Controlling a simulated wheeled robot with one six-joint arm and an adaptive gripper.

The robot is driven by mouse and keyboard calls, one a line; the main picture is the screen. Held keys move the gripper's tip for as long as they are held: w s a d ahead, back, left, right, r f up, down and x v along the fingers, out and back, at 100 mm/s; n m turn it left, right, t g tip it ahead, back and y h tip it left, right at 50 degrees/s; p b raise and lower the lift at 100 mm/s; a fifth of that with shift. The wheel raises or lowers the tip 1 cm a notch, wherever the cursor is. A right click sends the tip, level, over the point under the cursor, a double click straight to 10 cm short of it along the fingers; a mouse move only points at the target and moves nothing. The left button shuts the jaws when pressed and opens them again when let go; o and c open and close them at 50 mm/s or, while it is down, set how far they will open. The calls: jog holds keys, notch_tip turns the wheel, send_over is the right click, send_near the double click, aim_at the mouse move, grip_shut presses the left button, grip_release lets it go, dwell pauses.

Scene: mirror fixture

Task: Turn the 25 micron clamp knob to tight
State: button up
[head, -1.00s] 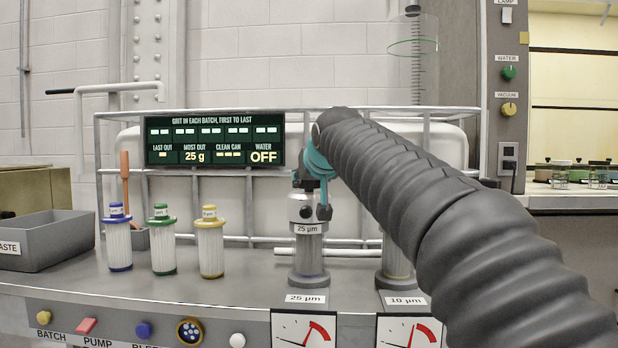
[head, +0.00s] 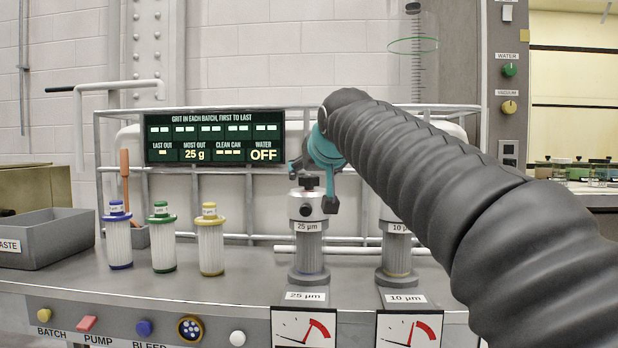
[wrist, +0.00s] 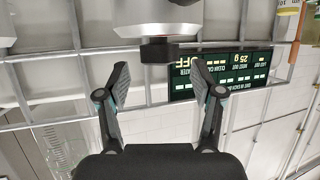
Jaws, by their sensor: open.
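The 25 µm housing (head: 308,240) stands upright on the bench, a clear canister with a silver cap and a label. Its black clamp knob (head: 308,182) sits on top of the cap. My gripper (head: 312,187) is open and close to the knob, one finger to its left and one to its right in the picture. In the wrist view, which is upside down, the black knob (wrist: 157,50) lies just beyond and between the open fingertips (wrist: 160,67), with gaps on both sides. No contact shows. The knob's tightness cannot be read.
The 10 µm housing (head: 397,255) stands to the right, partly behind my arm. Blue, green (head: 163,240) and yellow filter cartridges stand to the left, beside a grey waste bin (head: 45,240). A display panel (head: 214,138) and a white rail are behind. Gauges (head: 304,328) are on the front.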

jog(key=v, duration=0.8)
